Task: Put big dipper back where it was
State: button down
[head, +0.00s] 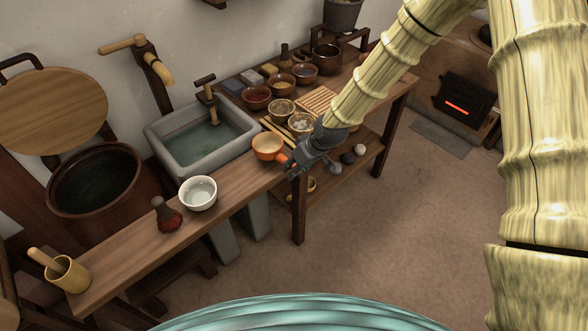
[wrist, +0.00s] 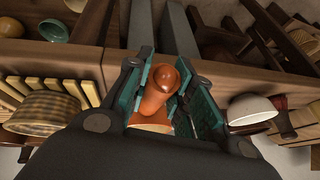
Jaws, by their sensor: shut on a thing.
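The big dipper (head: 267,146) is an orange ladle with a round bowl and a short handle. My gripper (head: 293,162) is shut on its handle, at the front edge of the wooden counter beside the stone sink. The dipper's bowl is over the counter; I cannot tell whether it touches it. In the wrist view the orange handle (wrist: 158,90) sits between the two teal pads of my gripper (wrist: 170,95), with part of the bowl below it. My gripper hides part of the handle in the head view.
A stone sink (head: 215,160) with water is behind the dipper. A white bowl (head: 198,191), a dark red flask (head: 167,215) and a yellow cup (head: 68,274) stand along the counter to the left. Several small bowls, such as a red-filled one (head: 256,98), crowd the right side.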

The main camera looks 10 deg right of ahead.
jog(key=shift+f, duration=0.6)
jog(key=shift+f, duration=0.15)
jog(key=c, duration=1.2)
grip_release()
jog(key=shift+c, duration=0.2)
jog(key=shift+r, duration=0.2)
jog(key=b+v, duration=0.2)
jog(key=v, duration=1)
